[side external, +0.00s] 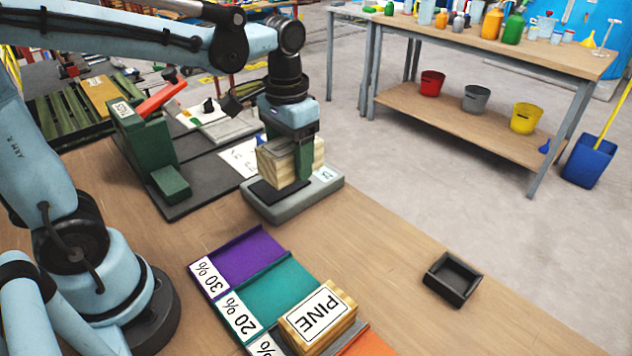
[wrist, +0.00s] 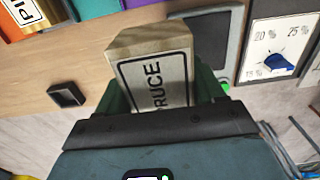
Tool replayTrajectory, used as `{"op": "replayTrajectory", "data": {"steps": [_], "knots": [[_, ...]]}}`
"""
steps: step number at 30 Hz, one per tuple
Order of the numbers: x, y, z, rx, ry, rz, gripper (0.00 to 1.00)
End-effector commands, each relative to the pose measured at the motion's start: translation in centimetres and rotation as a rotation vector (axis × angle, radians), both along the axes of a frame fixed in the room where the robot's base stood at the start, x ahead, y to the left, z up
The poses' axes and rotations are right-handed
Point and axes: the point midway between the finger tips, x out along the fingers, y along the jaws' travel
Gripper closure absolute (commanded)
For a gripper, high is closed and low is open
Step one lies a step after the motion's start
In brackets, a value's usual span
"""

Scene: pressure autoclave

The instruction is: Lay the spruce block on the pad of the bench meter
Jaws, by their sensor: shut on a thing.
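A small black tray (side external: 452,278) stands to the right. A green device (side external: 140,140) with a red lever is at left. A dial card (wrist: 280,45) adjoins the meter. Bench between is clear.

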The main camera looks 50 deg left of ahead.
Motion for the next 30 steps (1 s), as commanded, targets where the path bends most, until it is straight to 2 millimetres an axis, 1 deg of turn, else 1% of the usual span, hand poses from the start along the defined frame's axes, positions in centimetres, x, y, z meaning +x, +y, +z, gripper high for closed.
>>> {"op": "replayTrajectory", "data": {"steps": [1, 6, 9, 12, 15, 19, 25, 27, 30], "knots": [[0.5, 1.2, -0.7, 0.000, 0.000, 0.008, 0.68], [1.6, 4.5, -2.8, 0.000, 0.000, 0.007, 0.68], [2.2, 6.3, -4.0, 0.000, 0.000, 0.006, 0.68], [2.7, 7.5, -4.8, 0.000, 0.000, 0.004, 0.68], [2.9, 8.2, -5.2, 0.000, 0.000, 0.002, 0.68], [3.0, 8.4, -5.9, 0.000, 0.000, 0.000, 0.68], [3.0, 8.4, -8.4, 0.000, 0.000, 0.000, 0.68], [3.0, 8.4, -9.0, 0.000, 0.000, 0.000, 0.68], [3.0, 8.4, -9.4, 0.000, -0.001, 0.000, 0.68]]}}
